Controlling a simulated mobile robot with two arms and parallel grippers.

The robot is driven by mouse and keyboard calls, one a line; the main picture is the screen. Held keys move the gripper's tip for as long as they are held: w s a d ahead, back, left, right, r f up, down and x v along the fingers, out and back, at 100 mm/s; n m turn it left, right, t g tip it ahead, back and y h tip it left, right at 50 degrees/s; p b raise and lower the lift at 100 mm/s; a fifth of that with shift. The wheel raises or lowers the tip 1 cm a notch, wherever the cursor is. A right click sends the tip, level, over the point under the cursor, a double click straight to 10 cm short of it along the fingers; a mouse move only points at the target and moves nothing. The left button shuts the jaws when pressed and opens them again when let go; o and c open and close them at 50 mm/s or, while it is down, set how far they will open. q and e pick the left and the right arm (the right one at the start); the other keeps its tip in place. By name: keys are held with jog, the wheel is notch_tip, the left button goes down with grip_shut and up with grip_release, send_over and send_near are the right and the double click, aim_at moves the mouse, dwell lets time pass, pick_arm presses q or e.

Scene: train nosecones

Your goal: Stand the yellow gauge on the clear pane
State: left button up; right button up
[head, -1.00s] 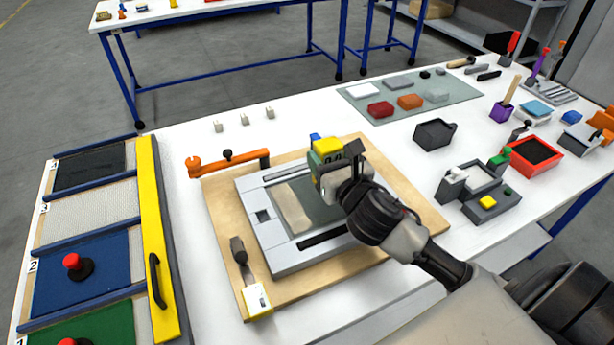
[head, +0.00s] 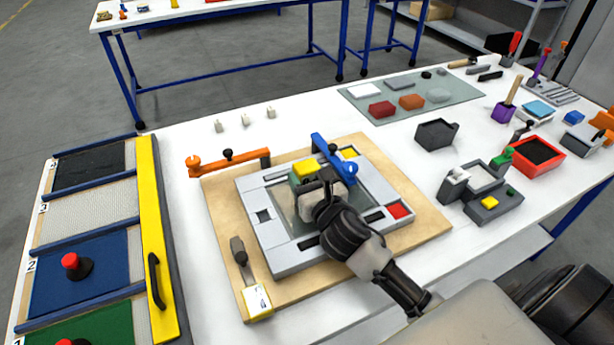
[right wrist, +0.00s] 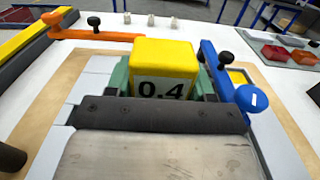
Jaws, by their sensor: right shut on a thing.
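The yellow gauge (head: 305,168), marked 0.4 in the right wrist view (right wrist: 163,68), is held in my right gripper (head: 318,186). The gripper is over the grey frame (head: 283,252) on a wooden board (head: 222,215). I cannot tell whether the gauge touches the pane. My left gripper is not in view.
A blue clamp arm (head: 335,160) stands close right of the gauge. An orange clamp arm (head: 228,163) lies at the board's back left.

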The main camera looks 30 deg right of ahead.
jog(key=o, duration=1.1)
jog(key=s, duration=0.3)
jog(key=s+b, duration=0.1)
jog(key=s, duration=0.7)
jog(key=shift+a+b, duration=0.3)
jog(key=shift+b, duration=0.05)
jog(key=shift+s+r, duration=0.1)
jog(key=shift+s, duration=0.4)
